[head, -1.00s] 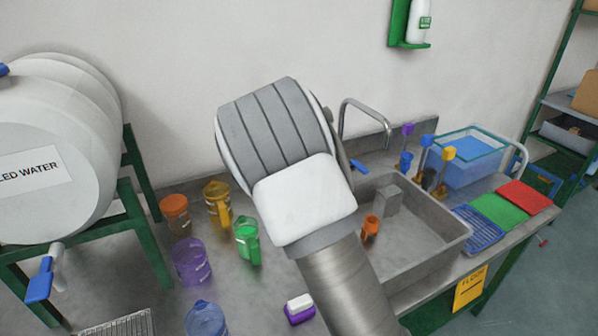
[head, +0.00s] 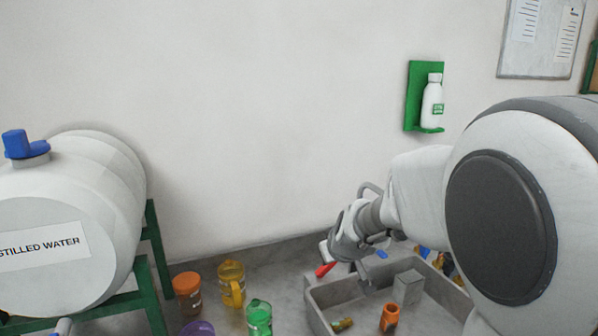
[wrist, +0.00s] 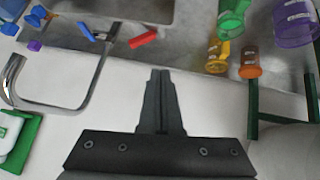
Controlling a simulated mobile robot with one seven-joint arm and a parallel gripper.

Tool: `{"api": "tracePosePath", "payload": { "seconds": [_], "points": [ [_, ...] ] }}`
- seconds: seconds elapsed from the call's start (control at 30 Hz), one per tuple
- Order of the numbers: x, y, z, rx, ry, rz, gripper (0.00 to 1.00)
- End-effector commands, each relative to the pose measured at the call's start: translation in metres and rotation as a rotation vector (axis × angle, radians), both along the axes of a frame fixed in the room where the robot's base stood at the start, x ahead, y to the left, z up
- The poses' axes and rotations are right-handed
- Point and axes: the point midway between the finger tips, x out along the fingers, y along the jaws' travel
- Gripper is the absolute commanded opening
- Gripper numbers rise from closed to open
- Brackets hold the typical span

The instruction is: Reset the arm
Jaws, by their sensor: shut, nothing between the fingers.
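My gripper (wrist: 160,75) shows in the wrist view with its two dark fingers closed together and nothing between them. Beyond the fingertips are pale wall and the counter, and the fingers touch no object. In the head view my arm fills the right side and reaches in toward the sink. Its end is above the back left of the sink, near the tap; the fingers are not clear there.
The sink (head: 319,297) has a tap with red (head: 325,269) and blue (head: 382,254) handles. Orange (head: 187,290), yellow (head: 231,284) and green (head: 259,316) vessels stand left of it. The distilled water barrel (head: 55,225) is at left. A bottle (head: 432,103) hangs on a green wall holder.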

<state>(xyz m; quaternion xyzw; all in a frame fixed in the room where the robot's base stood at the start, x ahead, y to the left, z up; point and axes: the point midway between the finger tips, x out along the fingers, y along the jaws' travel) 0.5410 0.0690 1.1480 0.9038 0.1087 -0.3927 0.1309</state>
Motion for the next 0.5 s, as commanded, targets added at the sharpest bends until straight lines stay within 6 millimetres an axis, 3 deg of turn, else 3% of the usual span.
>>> {"api": "tracePosePath", "payload": {
  "seconds": [0.2, 0.5],
  "points": [
    [-0.055, -0.011, 0.033, 0.109, 0.062, -0.029, 0.0],
    [-0.139, -0.027, 0.061, 0.18, 0.145, -0.083, 0.0]
  ]
}}
